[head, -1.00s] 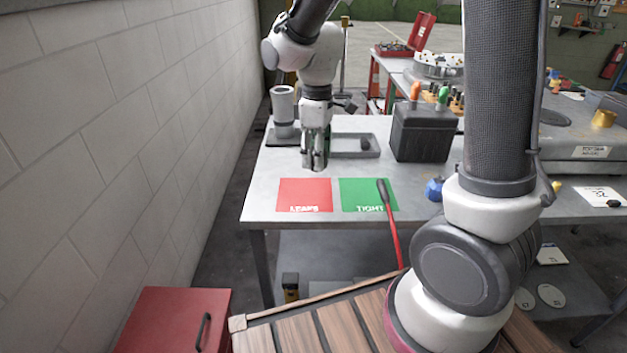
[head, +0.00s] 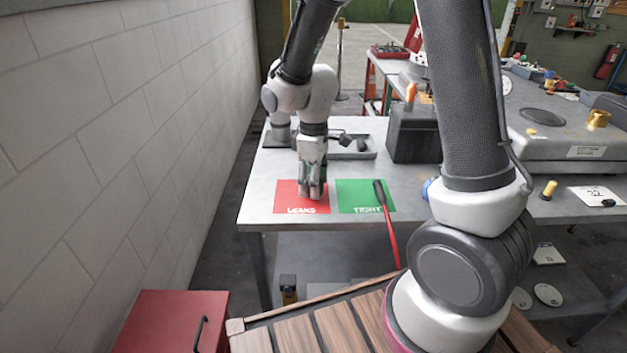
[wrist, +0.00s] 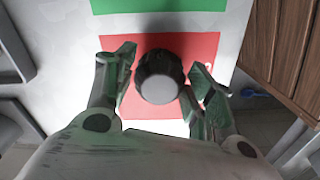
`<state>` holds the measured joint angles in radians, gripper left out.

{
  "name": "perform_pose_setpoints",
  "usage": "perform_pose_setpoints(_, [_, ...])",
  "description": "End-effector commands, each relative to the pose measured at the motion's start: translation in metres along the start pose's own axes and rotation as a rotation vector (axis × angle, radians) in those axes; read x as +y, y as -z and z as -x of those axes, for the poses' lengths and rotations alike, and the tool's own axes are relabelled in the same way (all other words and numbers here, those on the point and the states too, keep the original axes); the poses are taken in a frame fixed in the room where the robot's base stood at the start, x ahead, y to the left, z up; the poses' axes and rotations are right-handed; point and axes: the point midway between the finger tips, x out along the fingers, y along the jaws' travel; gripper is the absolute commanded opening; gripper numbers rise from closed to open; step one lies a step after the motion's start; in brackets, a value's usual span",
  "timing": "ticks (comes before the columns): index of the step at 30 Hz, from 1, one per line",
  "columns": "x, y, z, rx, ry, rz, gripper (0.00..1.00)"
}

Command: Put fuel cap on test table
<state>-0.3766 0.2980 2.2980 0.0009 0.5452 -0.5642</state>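The fuel cap (wrist: 160,77) is a round dark piece with a ribbed side and a grey face, seen over the red LEAKS mat (wrist: 203,47) in the wrist view. My gripper (wrist: 162,78) is open, with one finger on each side of the cap and small gaps showing. The grey test table (head: 258,190) carries this mat and the green TIGHT mat (head: 355,190).
A black-handled red tool (head: 390,235) crosses the green mat and overhangs the front edge. A dark box (head: 412,135) and a grey tray (head: 365,152) stand behind. A block wall (head: 130,120) runs along the left, with a red cabinet (head: 165,320) at front left.

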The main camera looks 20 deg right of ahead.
Motion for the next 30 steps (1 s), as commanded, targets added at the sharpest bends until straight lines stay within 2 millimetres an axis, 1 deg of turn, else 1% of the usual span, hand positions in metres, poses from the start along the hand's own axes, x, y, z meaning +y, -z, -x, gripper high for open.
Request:
perform_pose_setpoints(10, [0.0, 0.0, 0.001, 0.001, 0.0, 0.0, 0.65])
perform_pose_setpoints(14, [0.001, 0.001, 0.012, 0.003, -0.002, 0.0, 0.65])
perform_pose_setpoints(17, [0.001, 0.001, 0.031, 0.005, -0.003, 0.0, 0.65])
perform_pose_setpoints(24, [0.001, 0.001, 0.086, 0.004, -0.003, 0.0, 0.65])
perform_pose_setpoints(27, [0.001, 0.001, 0.103, 0.003, -0.002, 0.0, 0.65])
perform_pose_setpoints(30, [0.0, 0.0, 0.115, 0.001, -0.001, -0.001, 0.65])
